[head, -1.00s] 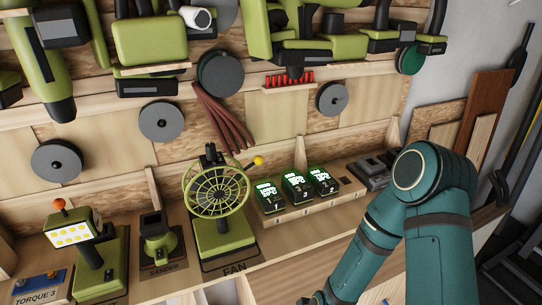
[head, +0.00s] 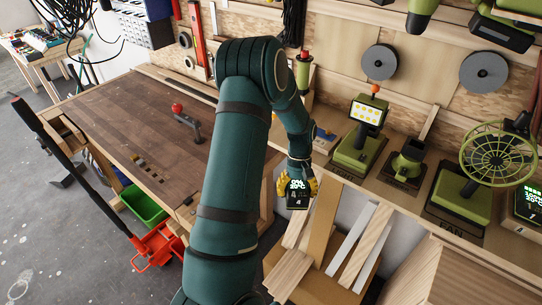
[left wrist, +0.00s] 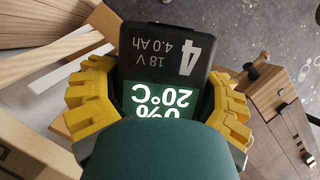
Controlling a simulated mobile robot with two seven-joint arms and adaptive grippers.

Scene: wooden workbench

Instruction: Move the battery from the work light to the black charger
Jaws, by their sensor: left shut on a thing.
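My left gripper (head: 297,187) is shut on a black battery (head: 297,200) with a lit display. In the left wrist view the battery (left wrist: 165,58) sits between the yellow fingers of the gripper (left wrist: 160,95); it reads 4, 18 V, 4.0 Ah, 0% and 20°C. It is held in the air in front of the shelf, above wooden offcuts. The green work light (head: 357,138) with its lit panel stands on the shelf behind and to the right. At the right edge, part of a lit battery display (head: 530,203) shows; the black charger cannot be made out. My right gripper is out of view.
A sander (head: 408,160) and a green fan (head: 490,185) stand right of the work light. Wooden offcuts (head: 345,240) stand below the shelf edge. A brown workbench top (head: 130,125) with a red-knobbed tool (head: 184,120) lies to the left.

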